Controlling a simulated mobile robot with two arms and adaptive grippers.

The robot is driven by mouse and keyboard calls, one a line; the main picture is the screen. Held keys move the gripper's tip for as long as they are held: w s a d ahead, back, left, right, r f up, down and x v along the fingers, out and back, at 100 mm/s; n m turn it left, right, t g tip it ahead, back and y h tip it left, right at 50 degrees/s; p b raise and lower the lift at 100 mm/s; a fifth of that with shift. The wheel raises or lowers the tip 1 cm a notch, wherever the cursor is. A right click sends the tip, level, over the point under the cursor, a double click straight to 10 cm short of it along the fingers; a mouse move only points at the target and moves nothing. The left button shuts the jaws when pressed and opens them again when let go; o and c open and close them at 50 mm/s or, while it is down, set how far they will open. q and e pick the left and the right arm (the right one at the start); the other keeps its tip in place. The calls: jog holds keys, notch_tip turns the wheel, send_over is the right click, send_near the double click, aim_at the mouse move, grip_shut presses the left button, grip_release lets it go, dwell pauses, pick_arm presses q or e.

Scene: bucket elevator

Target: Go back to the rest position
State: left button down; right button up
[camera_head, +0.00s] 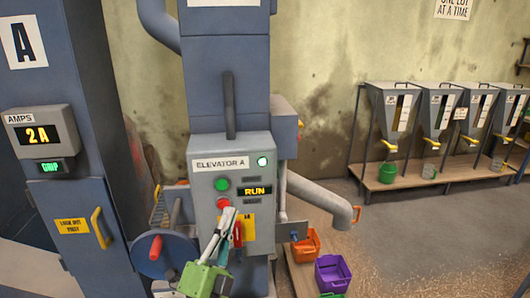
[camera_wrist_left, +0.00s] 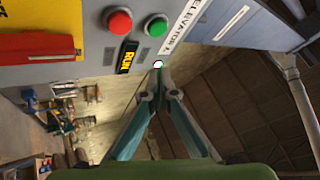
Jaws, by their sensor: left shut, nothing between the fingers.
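My left gripper (camera_head: 226,222) is in front of the lower part of the grey Elevator A control box (camera_head: 204,170), near the red button (camera_head: 223,203). Its fingers also show in the left wrist view (camera_wrist_left: 158,80), with their tips together and nothing between them. The green button (camera_head: 222,184) sits above the red one; both also show in the wrist view, green (camera_wrist_left: 156,26) and red (camera_wrist_left: 118,21). The display (camera_head: 257,191) reads RUN and a green lamp (camera_head: 262,160) is lit. Whether the gripper touches the box cannot be told. My right gripper is not in view.
A blue handwheel (camera_head: 150,256) with a red knob stands left of the box. A pipe (camera_head: 320,202) slopes to the right above orange (camera_head: 306,246) and purple (camera_head: 333,272) bins. A cabinet (camera_head: 75,225) reading 2 A stands left. Several hoppers line the right wall; floor before them is clear.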

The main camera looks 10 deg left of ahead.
pick_arm(q)
jog(key=s+d+f+n+g, duration=0.1)
jog(key=s+f+n+g, duration=0.4)
jog(key=f, duration=0.6)
jog(key=s+d+f+n+g, duration=0.15)
jog(key=s+f+g, duration=0.25)
jog(key=f+g, duration=0.45)
jog(key=s+a+f+n+g+y, duration=0.1)
jog(key=s+a+f+n+g, duration=0.2)
jog(key=s, duration=0.4)
jog(key=s+a+f+n+g+y, duration=0.2)
jog(key=s+f+n, duration=0.1)
jog(key=s+f, duration=0.3)
jog(key=s+a+f+n+g+y, duration=0.1)
jog(key=s+a+f+n+g, duration=0.15)
jog(key=s, duration=0.55)
notch_tip(320, 180, down, 32)
jog(key=s+g+b, duration=0.1)
jog(key=s+b, duration=0.2)
jog(key=b, duration=0.2)
jog(key=s+a+f+g+b, duration=0.1)
jog(key=s+a+f+b, duration=0.1)
jog(key=s+f, duration=1.4)
notch_tip(320, 180, down, 2)
jog(key=shift+a+f+m+b, duration=0.1)
jog(key=shift+a+m+b, duration=0.2)
jog(key=shift+a+b, duration=0.15)
